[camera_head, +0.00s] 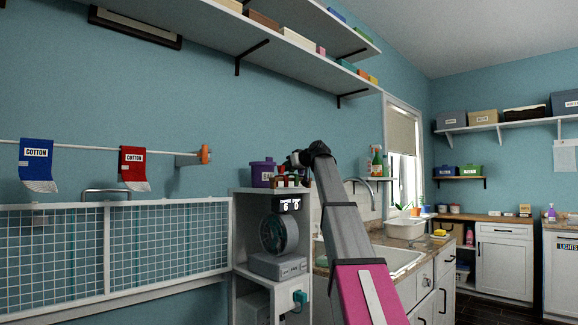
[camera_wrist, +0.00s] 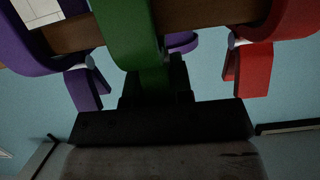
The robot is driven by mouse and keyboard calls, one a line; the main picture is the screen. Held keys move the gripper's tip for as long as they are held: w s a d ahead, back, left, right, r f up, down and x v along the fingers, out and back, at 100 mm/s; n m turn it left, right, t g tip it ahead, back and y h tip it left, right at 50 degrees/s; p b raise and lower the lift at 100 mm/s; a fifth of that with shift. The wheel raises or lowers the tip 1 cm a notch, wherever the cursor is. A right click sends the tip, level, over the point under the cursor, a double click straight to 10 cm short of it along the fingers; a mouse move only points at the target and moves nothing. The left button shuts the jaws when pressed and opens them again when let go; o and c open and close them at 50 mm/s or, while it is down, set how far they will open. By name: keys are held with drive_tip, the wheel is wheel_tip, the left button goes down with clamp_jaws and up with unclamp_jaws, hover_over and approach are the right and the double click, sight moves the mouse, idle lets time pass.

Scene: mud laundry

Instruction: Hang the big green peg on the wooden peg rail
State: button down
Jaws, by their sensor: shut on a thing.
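The big green peg (camera_wrist: 130,35) is held in my gripper (camera_wrist: 155,85) in the wrist view. It crosses in front of a brown wooden bar (camera_wrist: 205,18), which looks like the wooden peg rail. I cannot tell whether the peg is hooked on it. A purple peg (camera_wrist: 75,65) is to its left and a red peg (camera_wrist: 250,60) to its right, both at the bar. In the head view my gripper (camera_head: 298,160) is small and dark above the shelf unit, and the green peg cannot be made out there.
A purple tub (camera_head: 263,172) stands on the white shelf unit (camera_head: 252,215), left of my gripper. A drying rack (camera_head: 110,250) and a rod with blue (camera_head: 37,160) and red (camera_head: 133,165) cloths are left. The sink (camera_head: 400,262) is right.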

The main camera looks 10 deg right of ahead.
idle(0.3)
drive_tip(key=c, duration=0.9)
unclamp_jaws()
drive_tip(key=shift+c, duration=0.2)
